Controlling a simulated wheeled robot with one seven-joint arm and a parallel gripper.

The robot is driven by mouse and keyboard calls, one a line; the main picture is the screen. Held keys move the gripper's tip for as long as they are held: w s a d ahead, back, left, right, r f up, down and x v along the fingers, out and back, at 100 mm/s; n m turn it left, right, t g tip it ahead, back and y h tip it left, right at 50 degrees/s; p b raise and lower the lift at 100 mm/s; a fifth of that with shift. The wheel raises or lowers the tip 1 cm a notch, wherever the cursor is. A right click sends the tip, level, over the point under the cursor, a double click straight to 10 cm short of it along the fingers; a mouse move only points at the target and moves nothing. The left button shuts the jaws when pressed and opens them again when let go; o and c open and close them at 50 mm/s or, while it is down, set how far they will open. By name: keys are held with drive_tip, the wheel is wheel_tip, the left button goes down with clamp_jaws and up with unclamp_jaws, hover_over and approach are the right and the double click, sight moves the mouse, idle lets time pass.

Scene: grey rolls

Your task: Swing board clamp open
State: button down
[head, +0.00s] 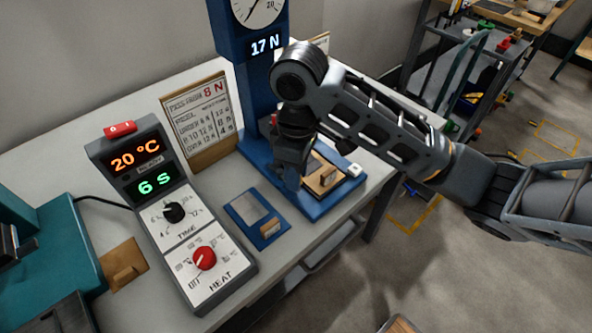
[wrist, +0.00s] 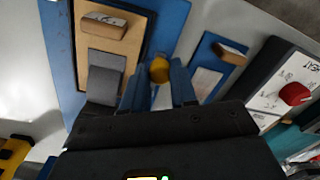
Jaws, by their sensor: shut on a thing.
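A blue tester stand (head: 257,93) has a base plate (head: 318,212) carrying a wooden board (head: 328,181) with a small wooden grip. In the wrist view the board (wrist: 87,44) lies left of my fingers, with a grey strip (wrist: 106,78) across its near end. My gripper (wrist: 159,80) is shut on a yellow knob (wrist: 159,68), seen between its fingertips. The knob looks like the board clamp's handle; the clamp's body and pivot are hidden behind my gripper. In the head view my gripper (head: 291,176) points down at the base plate's left part and hides the knob.
A small blue plate (head: 242,211) with a grey pad lies left of the base. A control box (head: 201,257) with a red knob stands further left, and a paper card (head: 201,117) stands behind. A white block (head: 354,170) sits at the base's right corner.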

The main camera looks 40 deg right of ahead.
drive_tip(key=c, duration=0.9)
unclamp_jaws()
drive_tip(key=r+p, duration=0.1)
drive_tip(key=r, duration=0.3)
drive_tip(key=r+p, duration=0.1)
drive_tip(key=r, duration=0.2)
drive_tip(key=shift+w+d+r, duration=0.1)
drive_tip(key=shift+d+r, duration=0.1)
drive_tip(key=shift+r, duration=0.2)
